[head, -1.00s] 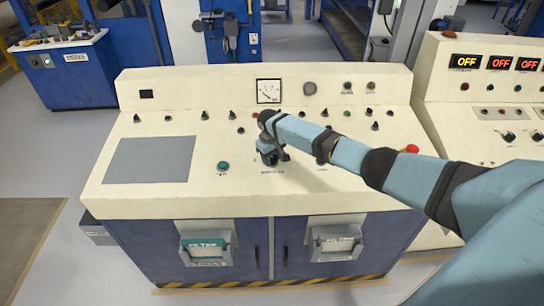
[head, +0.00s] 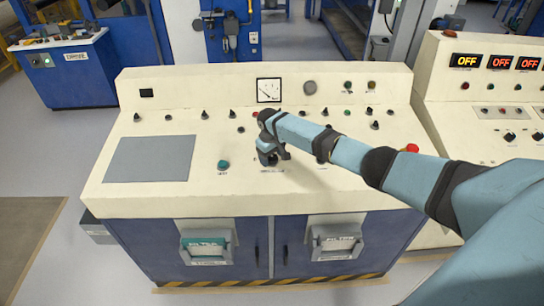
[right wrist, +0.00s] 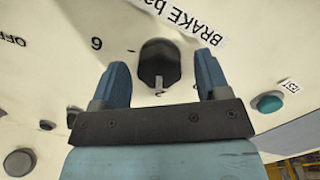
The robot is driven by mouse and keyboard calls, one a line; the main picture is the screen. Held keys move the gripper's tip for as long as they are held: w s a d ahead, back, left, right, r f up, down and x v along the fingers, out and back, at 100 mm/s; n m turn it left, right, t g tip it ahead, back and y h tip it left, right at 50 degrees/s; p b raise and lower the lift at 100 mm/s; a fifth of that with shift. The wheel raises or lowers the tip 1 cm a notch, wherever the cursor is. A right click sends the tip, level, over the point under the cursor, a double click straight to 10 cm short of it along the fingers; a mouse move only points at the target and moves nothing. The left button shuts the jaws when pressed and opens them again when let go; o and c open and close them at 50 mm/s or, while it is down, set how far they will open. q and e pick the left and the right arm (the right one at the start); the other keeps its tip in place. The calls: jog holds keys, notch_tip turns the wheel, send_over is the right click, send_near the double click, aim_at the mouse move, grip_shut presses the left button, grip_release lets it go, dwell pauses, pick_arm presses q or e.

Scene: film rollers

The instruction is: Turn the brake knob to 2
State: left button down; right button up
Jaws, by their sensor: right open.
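The brake knob (right wrist: 158,64) is a round black knob on the cream panel, seen in the right wrist view under a white label (right wrist: 195,25) reading "BRAKE ba…". A "6" is printed to its left in that view. My right gripper (right wrist: 162,75) is open, with one blue finger on each side of the knob; whether they touch it I cannot tell. In the head view my right gripper (head: 271,158) is low over the middle of the console (head: 235,190) and largely hides the knob. My left gripper is out of view.
A teal button (head: 223,165) is left of the gripper. Small knobs and lights line the panel behind it, below a gauge (head: 269,90). A red button (head: 412,148) is at the right. A flat grey plate (head: 150,160) fills the left side.

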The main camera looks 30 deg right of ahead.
aim_at(270, 157)
notch_tip(270, 157, up, 14)
jog(key=b, duration=0.1)
jog(key=shift+a, duration=0.4)
jog(key=shift+a+f, duration=0.1)
jog(key=shift+f, duration=0.1)
